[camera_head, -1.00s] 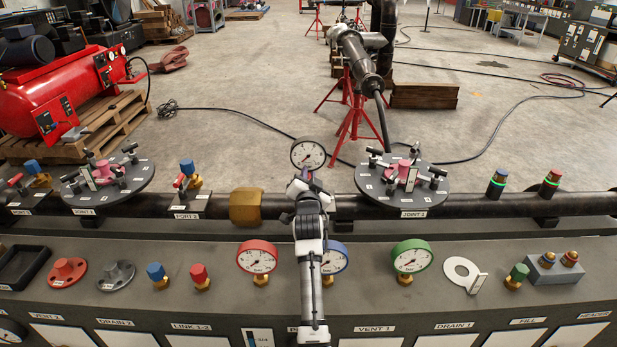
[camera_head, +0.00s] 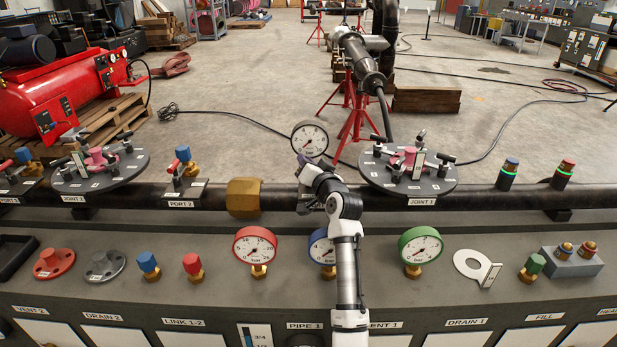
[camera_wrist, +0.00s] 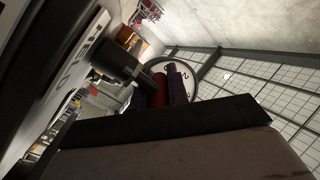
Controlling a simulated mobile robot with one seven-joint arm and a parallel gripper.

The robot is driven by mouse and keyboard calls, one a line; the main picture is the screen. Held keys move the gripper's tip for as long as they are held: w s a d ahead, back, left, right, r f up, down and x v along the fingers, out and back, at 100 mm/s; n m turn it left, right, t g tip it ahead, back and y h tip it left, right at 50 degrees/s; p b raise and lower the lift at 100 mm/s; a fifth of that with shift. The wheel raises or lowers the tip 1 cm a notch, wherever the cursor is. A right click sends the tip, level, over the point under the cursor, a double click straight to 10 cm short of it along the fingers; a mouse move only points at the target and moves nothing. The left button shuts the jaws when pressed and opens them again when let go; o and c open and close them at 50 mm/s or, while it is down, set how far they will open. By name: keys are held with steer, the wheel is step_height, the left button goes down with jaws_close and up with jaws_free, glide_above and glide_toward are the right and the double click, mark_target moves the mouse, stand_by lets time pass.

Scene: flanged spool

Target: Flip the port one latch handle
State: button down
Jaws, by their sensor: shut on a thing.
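My gripper (camera_head: 310,172) is at the pipe in the middle of the head view, just below a white-faced gauge (camera_head: 309,138). It covers most of the fitting there, and no port label shows beside it. In the wrist view, a dark red handle-like piece (camera_wrist: 159,91) and a dark purple-blue piece (camera_wrist: 177,84) stand close together by my dark fingers (camera_wrist: 148,98). My gripper is shut on the latch handle, though the contact itself is mostly hidden. The handle's exact angle cannot be told.
Port 2, with a red handle (camera_head: 183,168), is to the left on the pipe. The Joint 1 disc (camera_head: 378,180) is close on the right. A brass collar (camera_head: 244,198) sits on the pipe. Red (camera_head: 255,246), blue and green (camera_head: 420,246) gauges stand in front.

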steer(key=y+b, duration=0.1)
steer(key=f+n+g+y+b, duration=0.1)
steer(key=b, duration=0.1)
steer(key=shift+a+n+y, duration=0.1)
steer(key=shift+n+y, duration=0.2)
steer(key=n+g+y+b, duration=0.1)
steer(key=b, duration=0.1)
steer(key=n+g+y+b, duration=0.1)
steer(key=y+b, duration=0.1)
steer(key=shift+s+a+r+n+g, duration=0.15)
steer(key=shift+a+n+g, duration=0.05)
steer(key=shift+n+g, duration=0.1)
steer(key=g, duration=0.1)
steer(key=n+g+y+b, duration=0.1)
steer(key=n+g+y, duration=0.1)
steer(key=shift+s+a+r+b, duration=0.15)
steer(key=shift+r+b, duration=0.1)
steer(key=shift+b, duration=0.15)
steer(key=shift+s+a+n+g+y, duration=0.1)
steer(key=shift+s+n+g+y, duration=0.1)
steer(key=shift+n+g+y, duration=1.35)
steer(key=shift+g+h, duration=0.35)
steer(key=c, duration=1.4)
jaws_free()
steer(key=shift+o, duration=0.2)
steer(key=shift+r, duration=0.1)
